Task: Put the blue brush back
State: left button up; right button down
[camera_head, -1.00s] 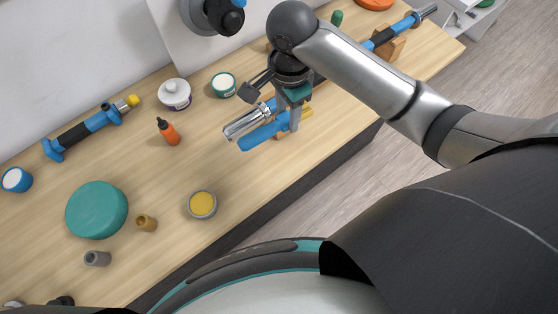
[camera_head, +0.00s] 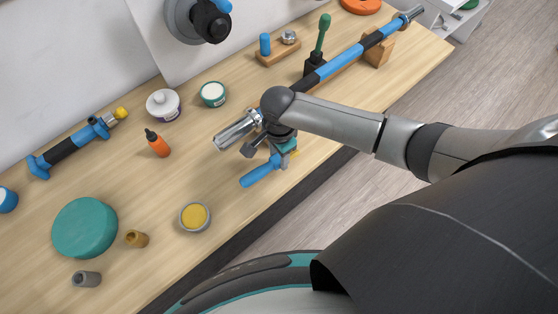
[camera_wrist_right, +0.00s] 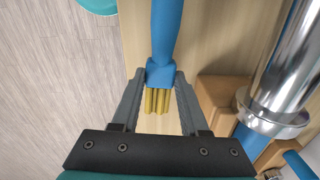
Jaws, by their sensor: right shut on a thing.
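The blue brush (camera_head: 262,173) has a blue handle and yellow bristles. In the head view it is at the bench's front edge, handle pointing lower left. My right gripper (camera_head: 286,152) is at its bristle end, partly hidden by my own wrist. In the right wrist view the brush (camera_wrist_right: 165,30) runs up from between the fingers of my right gripper (camera_wrist_right: 160,76), which are shut on it near the ferrule. The yellow bristles (camera_wrist_right: 157,101) point back toward the palm. Bare bench top shows behind it. My left gripper is not in view.
A long blue-and-black tool (camera_head: 338,64) with chrome ends lies on wooden supports (camera_head: 379,50) close beside the gripper. A wooden holder (camera_head: 279,54), a green-handled tool (camera_head: 322,33), jars and an orange bottle (camera_head: 158,144) stand behind and left. The bench left of the brush has free room.

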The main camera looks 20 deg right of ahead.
aim_at(279, 158)
notch_tip(279, 158, down, 2)
jog(key=shift+f, duration=0.15)
jog(key=shift+f+p, duration=0.3)
jog(key=shift+f, duration=0.15)
jog(key=shift+f, duration=0.1)
jog(key=shift+c, duration=2.1)
grip_release()
